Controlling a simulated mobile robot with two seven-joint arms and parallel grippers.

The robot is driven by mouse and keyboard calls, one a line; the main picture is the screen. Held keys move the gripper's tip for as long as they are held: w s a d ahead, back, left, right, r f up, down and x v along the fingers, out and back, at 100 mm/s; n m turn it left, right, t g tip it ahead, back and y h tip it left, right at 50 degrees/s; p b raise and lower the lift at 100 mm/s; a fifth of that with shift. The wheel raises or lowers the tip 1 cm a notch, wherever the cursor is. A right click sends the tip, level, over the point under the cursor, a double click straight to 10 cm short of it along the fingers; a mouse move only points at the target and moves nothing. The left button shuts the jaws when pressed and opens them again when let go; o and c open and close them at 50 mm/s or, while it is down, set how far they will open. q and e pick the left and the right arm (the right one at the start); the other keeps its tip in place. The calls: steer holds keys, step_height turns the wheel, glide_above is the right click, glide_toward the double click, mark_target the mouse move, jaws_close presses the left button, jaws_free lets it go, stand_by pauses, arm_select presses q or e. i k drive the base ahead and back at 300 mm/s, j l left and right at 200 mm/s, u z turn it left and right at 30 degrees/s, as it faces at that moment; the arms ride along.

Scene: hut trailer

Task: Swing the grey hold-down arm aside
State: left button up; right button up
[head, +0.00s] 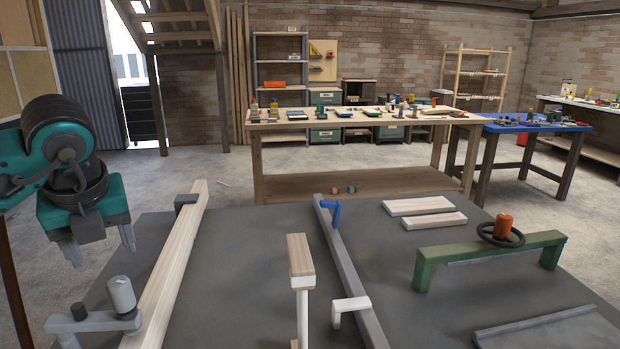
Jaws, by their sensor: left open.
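The grey hold-down arm (95,323) is at the lower left of the head view. It lies across the bench top, with an upright light grey cylinder (121,294) and a small dark knob on it. Its right end meets or overlaps the left edge of a long pale wooden plank (172,265); I cannot tell which. My left gripper (100,248) hangs above and behind the arm, fingers down, open and empty, apart from it. My right gripper is not in view.
The dark bench top (245,240) is clear right of the plank. A dark grey block (186,200) sits at the plank's far end. A wood-topped white post (300,265), a grey rail (350,265) with blue and white hooks, and a green bridge (490,254) stand further right.

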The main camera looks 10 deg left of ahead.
mark_target(79, 320)
steer(key=k+l, duration=0.1)
steer(key=l, duration=0.25)
steer(key=k+l, duration=0.1)
steer(key=l, duration=0.2)
steer(key=k+l, duration=0.15)
steer(key=l, duration=0.2)
steer(key=k+l, duration=0.1)
steer(key=l, duration=0.25)
